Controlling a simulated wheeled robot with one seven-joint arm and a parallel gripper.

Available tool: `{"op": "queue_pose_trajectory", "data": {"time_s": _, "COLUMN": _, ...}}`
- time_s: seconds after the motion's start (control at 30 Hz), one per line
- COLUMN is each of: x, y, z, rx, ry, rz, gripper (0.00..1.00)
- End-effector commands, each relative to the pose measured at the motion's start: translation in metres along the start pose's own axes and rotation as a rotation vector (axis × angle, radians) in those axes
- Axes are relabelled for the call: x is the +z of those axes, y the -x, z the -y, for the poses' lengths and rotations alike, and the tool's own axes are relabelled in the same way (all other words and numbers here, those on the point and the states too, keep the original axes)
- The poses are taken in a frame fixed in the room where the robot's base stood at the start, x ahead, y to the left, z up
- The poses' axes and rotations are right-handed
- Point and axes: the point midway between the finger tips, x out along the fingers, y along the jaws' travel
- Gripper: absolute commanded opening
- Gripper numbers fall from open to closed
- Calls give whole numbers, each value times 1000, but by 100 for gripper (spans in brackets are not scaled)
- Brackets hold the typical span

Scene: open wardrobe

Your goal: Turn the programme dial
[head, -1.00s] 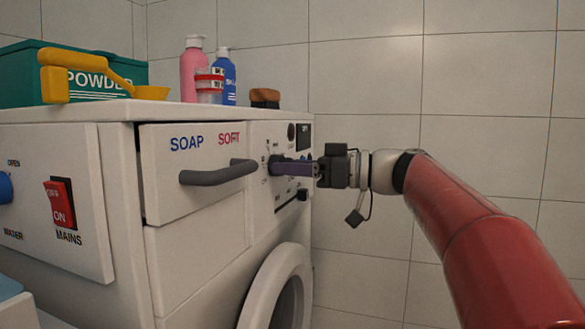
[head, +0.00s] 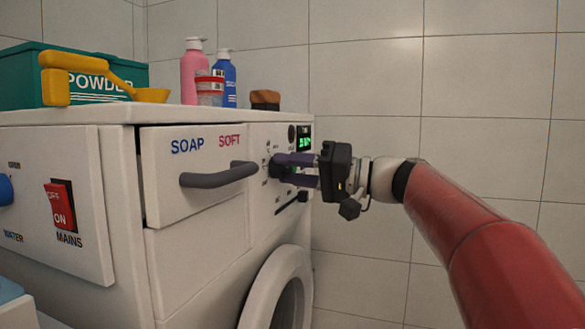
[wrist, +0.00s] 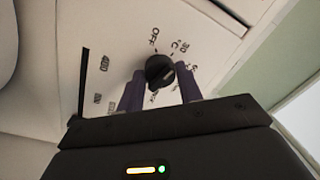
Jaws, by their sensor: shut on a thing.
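The programme dial (wrist: 158,68) is a dark round knob on the white front panel, with OFF and temperature marks printed around it. In the wrist view my gripper (wrist: 158,84) has its two purple fingers on either side of the dial, shut on it. In the head view my gripper (head: 280,168) reaches the panel from the right, and its fingers mostly cover the dial. The small display (head: 304,139) above it is lit green. Which mark the dial points to is too small to tell.
The soap drawer handle (head: 218,174) juts out left of the dial. The round door (head: 268,290) is below. A red mains switch (head: 61,205) is at the left. A pink bottle (head: 194,75), a blue bottle (head: 229,80) and a teal powder box (head: 20,75) stand on top.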

Motion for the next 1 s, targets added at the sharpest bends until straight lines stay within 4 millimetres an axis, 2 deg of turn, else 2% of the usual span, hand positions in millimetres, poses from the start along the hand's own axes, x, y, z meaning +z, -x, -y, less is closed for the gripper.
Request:
{"op": "queue_pose_trajectory", "data": {"time_s": 0.6, "x": 0, "y": 0, "z": 1, "rx": 3, "ry": -565, "rz": -39, "gripper": 13}}
{"op": "queue_pose_trajectory", "data": {"time_s": 1.0, "x": 1, "y": 0, "z": 0, "rx": 3, "ry": -779, "rz": -52, "gripper": 13}}
